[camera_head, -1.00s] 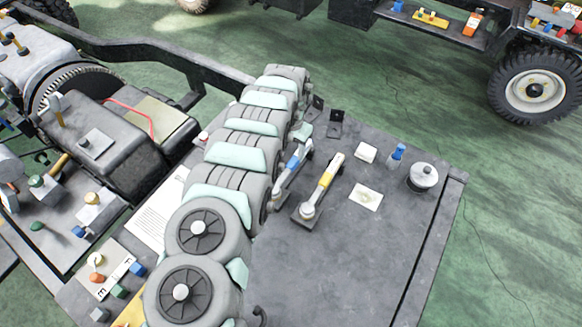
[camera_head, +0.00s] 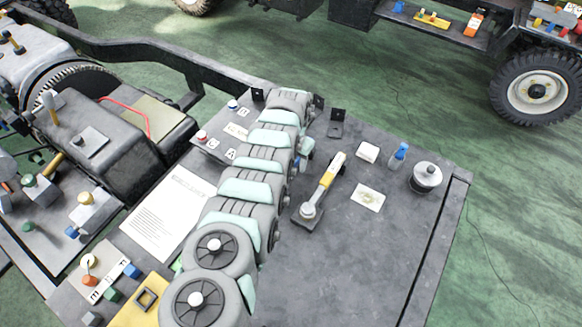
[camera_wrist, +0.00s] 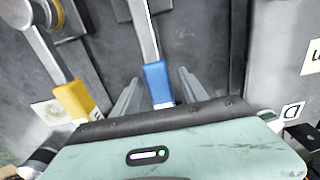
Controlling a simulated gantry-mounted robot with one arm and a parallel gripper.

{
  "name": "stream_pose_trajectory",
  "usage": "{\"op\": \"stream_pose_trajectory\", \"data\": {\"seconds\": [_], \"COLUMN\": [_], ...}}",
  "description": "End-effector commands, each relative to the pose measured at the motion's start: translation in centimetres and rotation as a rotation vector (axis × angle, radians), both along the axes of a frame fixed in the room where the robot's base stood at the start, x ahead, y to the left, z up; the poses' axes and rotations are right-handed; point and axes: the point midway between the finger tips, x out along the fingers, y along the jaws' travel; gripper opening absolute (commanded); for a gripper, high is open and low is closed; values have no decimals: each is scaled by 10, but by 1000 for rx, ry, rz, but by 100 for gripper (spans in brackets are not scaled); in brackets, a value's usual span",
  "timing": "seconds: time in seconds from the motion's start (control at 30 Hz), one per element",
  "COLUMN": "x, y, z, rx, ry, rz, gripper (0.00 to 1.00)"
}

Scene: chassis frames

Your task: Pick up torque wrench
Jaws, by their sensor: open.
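Two wrench-like tools lie on the grey work surface; I cannot tell which one is the torque wrench. The blue-handled tool (camera_wrist: 158,84) shows near the middle of the wrist view, with its metal shaft running up and away. In the head view my arm hides it. The yellow-handled tool (camera_head: 328,178) rests on a dark holder with a round metal head at its near end; it also shows at the left of the wrist view (camera_wrist: 75,98). My gripper (camera_wrist: 159,77) is open, with one finger on each side of the blue handle. Contact cannot be seen.
Right of the tools are a white block (camera_head: 368,152), a stained white card (camera_head: 367,197), a blue bottle (camera_head: 398,156) and a lidded metal pot (camera_head: 427,177). A printed sheet (camera_head: 167,213) lies left of my arm. The near right surface is clear.

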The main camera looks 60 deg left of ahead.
Motion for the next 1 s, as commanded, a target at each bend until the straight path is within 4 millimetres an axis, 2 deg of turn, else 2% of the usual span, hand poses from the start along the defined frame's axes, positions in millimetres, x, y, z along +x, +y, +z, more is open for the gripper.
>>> {"op": "stream_pose_trajectory", "data": {"seconds": [0.07, 0.63, 1.0], "x": [0, 0, 0], "y": [0, 0, 0], "z": [0, 0, 0], "rx": [0, 0, 0], "ry": [0, 0, 0], "rz": [0, 0, 0], "gripper": [47, 0, 0]}}
